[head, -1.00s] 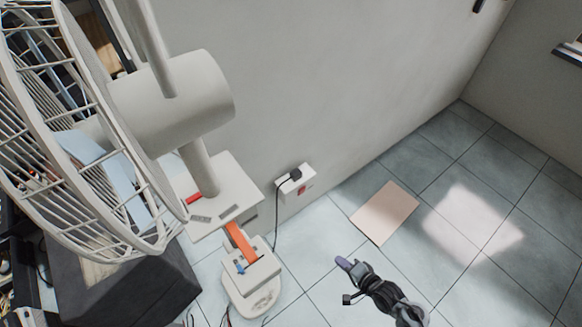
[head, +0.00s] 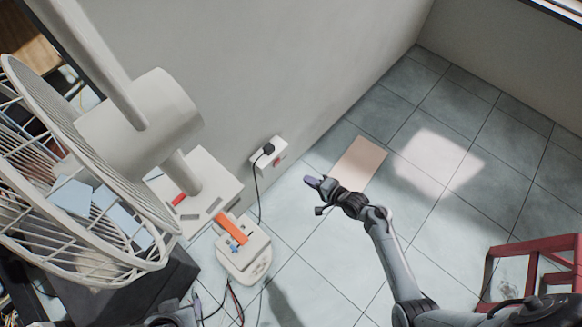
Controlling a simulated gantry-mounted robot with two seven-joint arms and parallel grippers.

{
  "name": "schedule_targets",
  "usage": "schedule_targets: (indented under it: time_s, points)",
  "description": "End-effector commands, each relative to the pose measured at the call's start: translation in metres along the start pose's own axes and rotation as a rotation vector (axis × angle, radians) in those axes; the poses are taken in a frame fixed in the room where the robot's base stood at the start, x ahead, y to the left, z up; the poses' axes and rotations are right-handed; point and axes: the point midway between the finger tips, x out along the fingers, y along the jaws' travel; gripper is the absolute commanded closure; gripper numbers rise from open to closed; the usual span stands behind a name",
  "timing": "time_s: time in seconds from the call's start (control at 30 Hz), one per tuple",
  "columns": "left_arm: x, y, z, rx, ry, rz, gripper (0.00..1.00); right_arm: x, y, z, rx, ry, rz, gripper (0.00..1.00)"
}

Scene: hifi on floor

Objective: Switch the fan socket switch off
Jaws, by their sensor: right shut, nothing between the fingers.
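The white wall socket (head: 262,164) is low on the grey wall, with a black plug (head: 268,149) in it and a small red switch (head: 278,161) on its right part. Whether the switch is on or off is too small to tell. The fan (head: 140,115) stands at the left, with a round wire cage. My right gripper (head: 312,182) is shut and empty, to the right of and below the socket in the picture, apart from it. My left gripper (head: 196,303) shows only partly at the bottom edge, and its jaws are unclear.
A black cord (head: 258,196) hangs from the plug. A white device with an orange part (head: 244,256) is on the tiles below the fan. A pinkish sheet (head: 359,163) lies on the floor near the wall. A red wooden frame (head: 533,250) stands at lower right. Tiles between are clear.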

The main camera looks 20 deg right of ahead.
Motion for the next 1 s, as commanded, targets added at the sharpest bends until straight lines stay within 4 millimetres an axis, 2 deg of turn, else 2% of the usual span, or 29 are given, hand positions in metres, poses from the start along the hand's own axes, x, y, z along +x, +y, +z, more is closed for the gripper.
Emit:
schedule_targets:
  time_s: [0.27, 0.5, 0.7, 1.0]
  points:
    - [0.023, 0.001, 0.009, 0.000, -0.003, 0.001, 0.49, 0.031, 0.005, 0.000, 0.001, 0.000, -0.001, 1.00]
    - [0.054, 0.002, 0.019, 0.000, -0.003, 0.001, 0.49, 0.077, 0.006, 0.001, 0.001, -0.002, -0.002, 1.00]
    - [0.076, 0.003, 0.026, 0.000, -0.003, 0.001, 0.49, 0.108, 0.001, 0.001, -0.002, -0.001, -0.003, 1.00]
    - [0.092, 0.004, 0.031, 0.000, -0.003, 0.001, 0.49, 0.130, -0.017, 0.001, 0.000, 0.000, 0.000, 1.00]
